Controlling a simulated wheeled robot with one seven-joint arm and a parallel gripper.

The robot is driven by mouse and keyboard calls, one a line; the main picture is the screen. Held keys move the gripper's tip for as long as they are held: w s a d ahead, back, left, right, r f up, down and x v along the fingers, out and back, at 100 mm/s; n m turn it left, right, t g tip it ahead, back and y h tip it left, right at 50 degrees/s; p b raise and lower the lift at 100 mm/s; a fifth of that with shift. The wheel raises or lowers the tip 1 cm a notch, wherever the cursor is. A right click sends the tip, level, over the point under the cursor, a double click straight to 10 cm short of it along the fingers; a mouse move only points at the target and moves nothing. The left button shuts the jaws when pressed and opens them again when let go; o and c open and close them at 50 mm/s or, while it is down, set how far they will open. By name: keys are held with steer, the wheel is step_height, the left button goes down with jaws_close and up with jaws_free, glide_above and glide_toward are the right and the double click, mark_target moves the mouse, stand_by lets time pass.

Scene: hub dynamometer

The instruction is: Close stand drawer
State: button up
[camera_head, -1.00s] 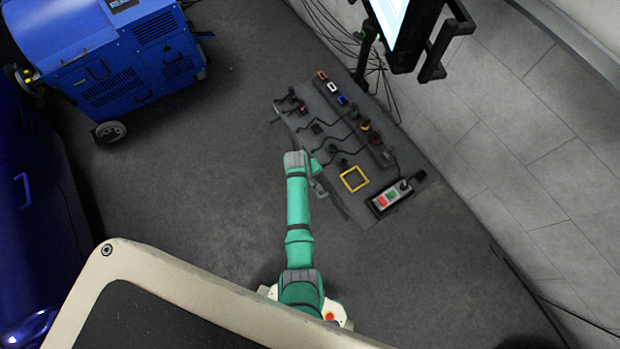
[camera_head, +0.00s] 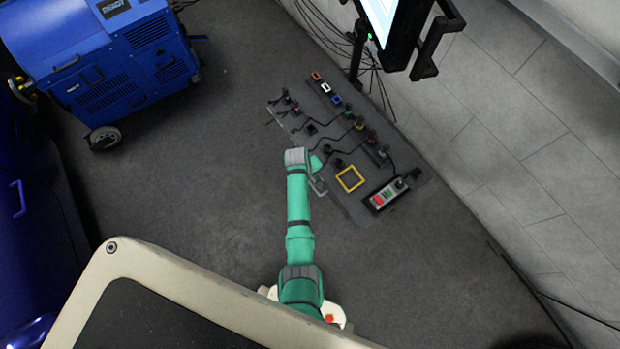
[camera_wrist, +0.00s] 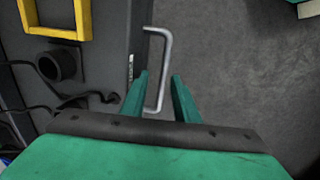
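The dark grey stand (camera_head: 345,201) stands on the floor, seen from above in the head view. In the wrist view its top (camera_wrist: 108,30) fills the left side. A grey bar handle (camera_wrist: 167,65) sticks out from the stand's right side there, and the drawer front below it is mostly hidden by the top. No wide gap shows between handle and stand edge; I cannot tell whether the drawer is fully in. My gripper (camera_wrist: 160,88) is open, with one finger on each side of the handle's lower part. I cannot tell whether they touch it.
A yellow square frame (camera_head: 338,178), a red-and-green button box (camera_head: 383,196) and several cabled parts sit on the stand. A blue wheeled machine (camera_head: 120,75) stands upper left. A monitor (camera_head: 408,30) on a post is behind. Grey floor left of the stand is free.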

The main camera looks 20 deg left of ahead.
step_height(320, 180, up, 10)
steer(key=s+a, duration=0.1)
steer(key=shift+s+r, duration=0.2)
steer(key=shift+s, duration=0.1)
stand_by(0.6)
steer(key=s+d+m+t+y, duration=0.2)
steer(key=s+d+m+t, duration=0.35)
steer(key=s+d, duration=0.65)
steer(key=s+d+r+m+t, duration=0.2)
steer(key=s+r, duration=0.3)
steer(key=r, duration=0.4)
steer(key=s+d+r+m+t, duration=0.1)
steer(key=s+r, duration=0.4)
steer(key=r, duration=0.5)
steer(key=s+d+r+m+t, duration=0.2)
steer(key=s+r+t, duration=0.3)
steer(key=r, duration=0.5)
steer(key=shift+s+d+m+h, duration=0.35)
steer(key=shift+d+h, duration=0.05)
steer(key=shift+d, duration=0.1)
